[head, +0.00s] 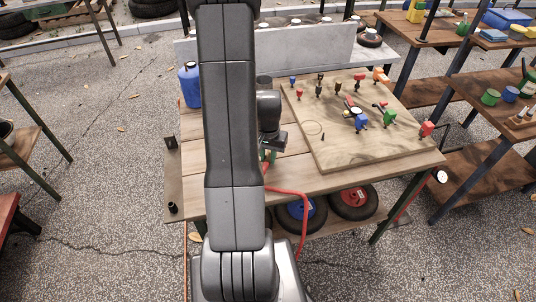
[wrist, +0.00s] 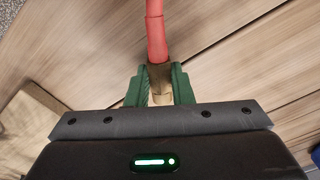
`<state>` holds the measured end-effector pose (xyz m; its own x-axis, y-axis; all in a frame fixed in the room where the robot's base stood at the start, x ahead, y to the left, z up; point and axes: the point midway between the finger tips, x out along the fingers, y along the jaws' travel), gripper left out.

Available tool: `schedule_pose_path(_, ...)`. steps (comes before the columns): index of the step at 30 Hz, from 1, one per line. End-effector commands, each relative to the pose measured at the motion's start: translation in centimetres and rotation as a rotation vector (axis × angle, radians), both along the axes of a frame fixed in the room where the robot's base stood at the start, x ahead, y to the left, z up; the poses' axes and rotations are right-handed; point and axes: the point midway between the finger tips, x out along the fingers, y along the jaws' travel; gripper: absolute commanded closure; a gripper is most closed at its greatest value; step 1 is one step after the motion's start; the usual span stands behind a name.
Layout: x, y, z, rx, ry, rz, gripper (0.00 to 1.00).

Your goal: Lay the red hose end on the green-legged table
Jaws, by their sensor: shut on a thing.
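The red hose (head: 290,191) runs from beside my arm over the front edge of the central wooden table (head: 235,205) and down. This table has dark green legs. In the wrist view the red hose end (wrist: 156,35) has a brass-coloured fitting (wrist: 160,78) between the green fingers of my gripper (wrist: 161,88). My gripper is shut on it, over the wooden planks. In the head view my gripper (head: 267,156) is partly hidden by my arm, above the table's bare left part. I cannot tell whether the hose end touches the planks.
A blue bottle (head: 190,85) stands at the back left. Wheels with blue (head: 301,210) and red (head: 353,198) hubs sit below. Shelves (head: 480,95) stand at right.

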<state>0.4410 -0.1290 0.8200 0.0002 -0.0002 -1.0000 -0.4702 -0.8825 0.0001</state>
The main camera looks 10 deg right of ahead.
Motion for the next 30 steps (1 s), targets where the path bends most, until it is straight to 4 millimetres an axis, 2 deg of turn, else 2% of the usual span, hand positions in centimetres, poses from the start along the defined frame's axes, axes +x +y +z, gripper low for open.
schedule_pose_path(2,0.0,0.0,-0.5,0.000,0.000,0.000,1.00)
schedule_pose_path(11,0.0,0.0,-0.5,0.000,0.000,0.000,1.00)
schedule_pose_path(12,0.0,0.0,-0.5,0.000,0.000,0.000,0.72)
schedule_pose_path(15,0.0,0.0,-0.5,0.000,0.000,0.000,0.54)
schedule_pose_path(25,0.0,0.0,-0.3,0.000,-0.001,0.000,0.54)
schedule_pose_path(30,0.1,0.0,1.3,-0.001,-0.004,0.000,0.54)
